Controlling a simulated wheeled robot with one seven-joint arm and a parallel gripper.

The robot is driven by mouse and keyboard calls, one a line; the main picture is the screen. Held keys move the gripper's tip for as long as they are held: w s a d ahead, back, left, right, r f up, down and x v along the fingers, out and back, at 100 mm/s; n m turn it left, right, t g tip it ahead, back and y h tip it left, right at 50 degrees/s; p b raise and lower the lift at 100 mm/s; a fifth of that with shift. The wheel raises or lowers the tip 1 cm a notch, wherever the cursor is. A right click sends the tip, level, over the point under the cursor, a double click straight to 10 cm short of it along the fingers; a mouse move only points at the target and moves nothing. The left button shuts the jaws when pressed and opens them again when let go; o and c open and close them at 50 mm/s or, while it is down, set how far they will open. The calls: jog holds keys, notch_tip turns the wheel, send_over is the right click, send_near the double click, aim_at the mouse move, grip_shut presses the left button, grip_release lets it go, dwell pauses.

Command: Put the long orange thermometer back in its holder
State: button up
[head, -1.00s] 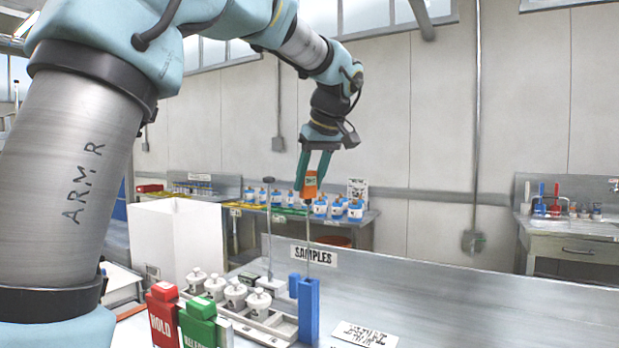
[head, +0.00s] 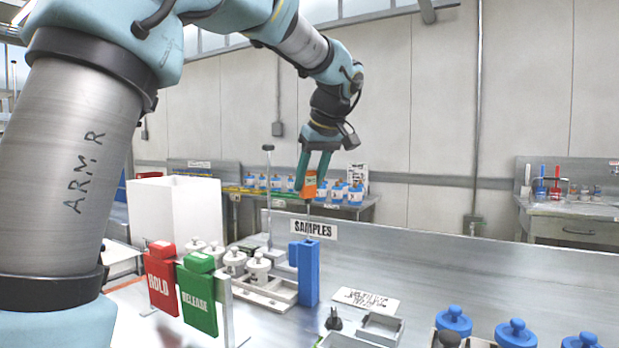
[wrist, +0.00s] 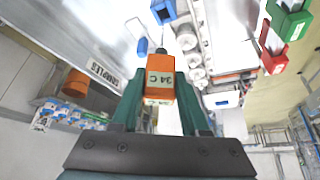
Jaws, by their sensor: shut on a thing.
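My gripper (head: 312,176) is shut on the orange thermometer (head: 309,188), holding it by its head above the bench. In the wrist view the orange head (wrist: 160,88) reads "34 C" between the green fingers (wrist: 160,98). Its thin metal probe (head: 308,210) points down. The tall blue holder (head: 309,275) stands upright right below it; it also shows at the top of the wrist view (wrist: 163,10). The probe lines up with the holder's top in the head view. I cannot tell whether its tip is inside.
The SAMPLES sign (head: 315,229) stands just behind the holder. A rack of white jars (head: 258,268) is at its left, with red HOLD (head: 161,280) and green RELEASE (head: 198,298) panels in front. A label plate (head: 366,299) lies to the right. Blue-capped jars (head: 454,321) are at front right.

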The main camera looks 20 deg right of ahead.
jog(key=shift+f, duration=0.35)
jog(key=o, duration=1.2)
jog(key=shift+r, duration=0.1)
jog(key=a+v, duration=0.1)
jog(key=v, duration=0.9)
jog(key=shift+d+r+b, duration=0.3)
jog(key=shift+d+b, duration=0.1)
jog(key=shift+d, duration=0.1)
jog(key=shift+s, duration=0.15)
